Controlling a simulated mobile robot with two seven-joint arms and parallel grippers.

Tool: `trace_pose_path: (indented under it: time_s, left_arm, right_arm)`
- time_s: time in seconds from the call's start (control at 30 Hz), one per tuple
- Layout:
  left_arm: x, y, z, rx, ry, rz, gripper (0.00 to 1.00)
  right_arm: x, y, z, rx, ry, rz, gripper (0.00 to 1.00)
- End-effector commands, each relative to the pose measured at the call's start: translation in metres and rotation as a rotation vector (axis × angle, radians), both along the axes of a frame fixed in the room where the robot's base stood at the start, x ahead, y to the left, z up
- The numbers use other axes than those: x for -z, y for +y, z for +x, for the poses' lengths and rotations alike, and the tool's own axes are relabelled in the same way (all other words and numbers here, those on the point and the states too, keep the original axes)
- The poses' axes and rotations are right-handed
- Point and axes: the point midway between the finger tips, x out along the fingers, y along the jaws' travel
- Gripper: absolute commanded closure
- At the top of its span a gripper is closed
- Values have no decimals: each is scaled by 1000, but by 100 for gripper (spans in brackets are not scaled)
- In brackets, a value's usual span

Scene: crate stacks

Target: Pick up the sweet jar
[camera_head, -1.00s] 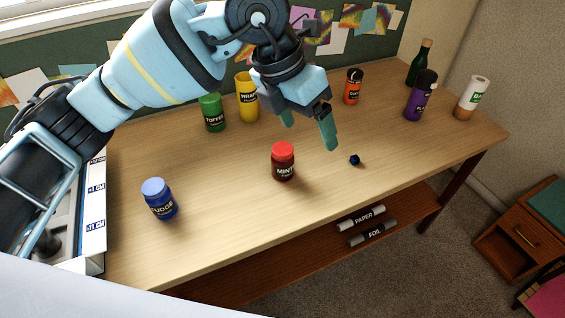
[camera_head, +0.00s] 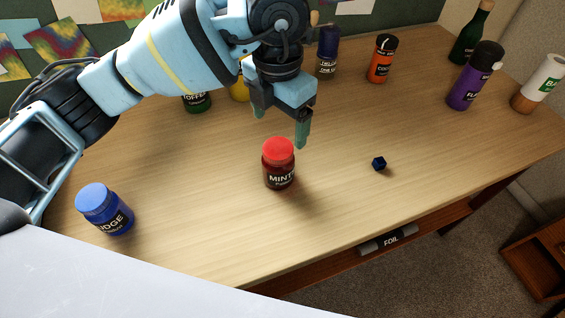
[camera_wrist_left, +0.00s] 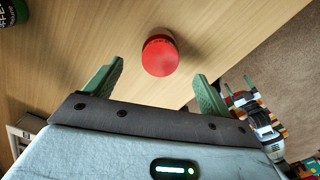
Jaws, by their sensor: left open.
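A red jar labelled MINT (camera_head: 279,172) with a red lid stands upright on the wooden table. A blue jar with a label partly reading "DGE" (camera_head: 106,212) stands at the left of the table. My left gripper (camera_head: 281,127) points down, open and empty, just above and behind the red jar in the head view. In the left wrist view the red lid (camera_wrist_left: 160,56) lies beyond and between the two spread green fingertips, apart from both.
A small dark blue cube (camera_head: 379,163) lies right of the red jar. Behind stand a green jar (camera_head: 196,102), a yellow container (camera_head: 239,92), a dark blue one (camera_head: 328,52), an orange one (camera_head: 380,60), a purple one (camera_head: 475,77) and a dark green bottle (camera_head: 470,35).

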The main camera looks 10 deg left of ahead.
Motion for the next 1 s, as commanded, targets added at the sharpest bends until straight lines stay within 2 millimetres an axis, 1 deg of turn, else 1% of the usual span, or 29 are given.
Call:
trace_pose_path:
  time_s: [0.03,0.07,0.37,0.6,0.77,0.87,1.0]
  left_arm:
    - [13,0,0,0,11,0,17]
    - [15,0,0,0,14,-1,17]
    - [18,0,0,0,14,-1,17]
    - [40,0,-1,0,16,-1,17]
    - [42,0,-1,0,14,-1,17]
    - [47,0,-3,0,15,0,17]
    - [63,1,-8,0,17,0,17]
  right_arm:
    - [8,2,-5,4,14,4,18]
    - [9,3,-6,5,17,5,18]
    - [3,4,4,8,-7,9,18]
    - [5,3,2,4,-4,6,18]
    - [5,2,2,3,-3,5,18]
    - [5,2,2,3,-4,5,18]
    - [3,2,3,3,-5,5,18]
